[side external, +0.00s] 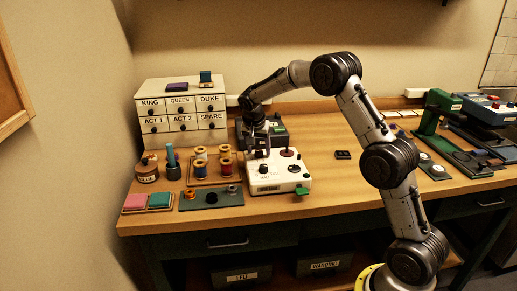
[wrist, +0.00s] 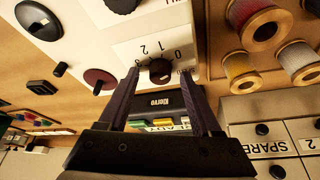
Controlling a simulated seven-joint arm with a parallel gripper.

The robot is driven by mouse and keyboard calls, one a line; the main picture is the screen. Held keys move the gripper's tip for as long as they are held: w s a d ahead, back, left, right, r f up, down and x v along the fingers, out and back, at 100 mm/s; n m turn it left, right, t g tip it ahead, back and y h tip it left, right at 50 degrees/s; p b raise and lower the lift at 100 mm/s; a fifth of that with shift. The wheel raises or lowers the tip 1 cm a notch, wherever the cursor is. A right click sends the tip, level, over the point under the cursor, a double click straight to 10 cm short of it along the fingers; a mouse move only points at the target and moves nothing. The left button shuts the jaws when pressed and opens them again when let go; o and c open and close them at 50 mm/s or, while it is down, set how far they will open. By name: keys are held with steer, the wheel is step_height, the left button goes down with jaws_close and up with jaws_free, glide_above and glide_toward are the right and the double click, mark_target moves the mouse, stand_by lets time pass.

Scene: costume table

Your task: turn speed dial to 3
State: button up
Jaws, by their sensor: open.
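The white machine (side external: 277,179) stands on the wooden table in the side view, and its panel (wrist: 125,55) fills the upper middle of the wrist view. The dial's exact setting is unclear. My gripper (wrist: 159,67) is open, with one finger on each side of the dial in the wrist view. I cannot tell whether the fingers touch it. In the side view my gripper (side external: 258,152) points down over the machine's back left and hides the dial.
Thread spools (side external: 201,153) stand close left of the machine. Behind them is a labelled drawer cabinet (side external: 183,117). A dark red knob (wrist: 99,79) and larger black knobs (wrist: 121,4) are on the panel.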

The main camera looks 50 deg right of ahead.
jaws_close()
steer(key=shift+n, duration=0.4)
steer(key=n+t, duration=0.1)
steer(key=n, duration=0.1)
steer(key=n+t+y, duration=0.1)
steer(key=n, duration=0.2)
steer(key=shift+s+d, duration=0.15)
steer(key=shift+s, duration=0.05)
steer(key=n+y, duration=0.1)
steer(key=n, duration=0.2)
steer(key=n+t+y, duration=0.1)
steer(key=n, duration=0.2)
steer(key=shift+d+n+y, duration=0.2)
steer(key=shift+n+y, duration=0.1)
steer(key=shift+n, duration=0.1)
steer(key=n+y, duration=0.1)
steer(key=n, duration=0.2)
steer(key=shift+n+y, duration=0.3)
steer(key=shift+n, duration=0.1)
steer(key=n+y, duration=0.1)
steer(key=n, duration=0.2)
steer(key=shift+d+n+g, duration=0.15)
steer(key=shift+n+g, duration=0.15)
steer(key=n+g, duration=0.1)
steer(key=n, duration=0.2)
steer(key=n+g+y, duration=0.1)
steer(key=n, duration=0.2)
steer(key=shift+w+d+y, duration=0.1)
steer(key=shift+w+y, duration=0.05)
steer(key=shift+y, duration=0.15)
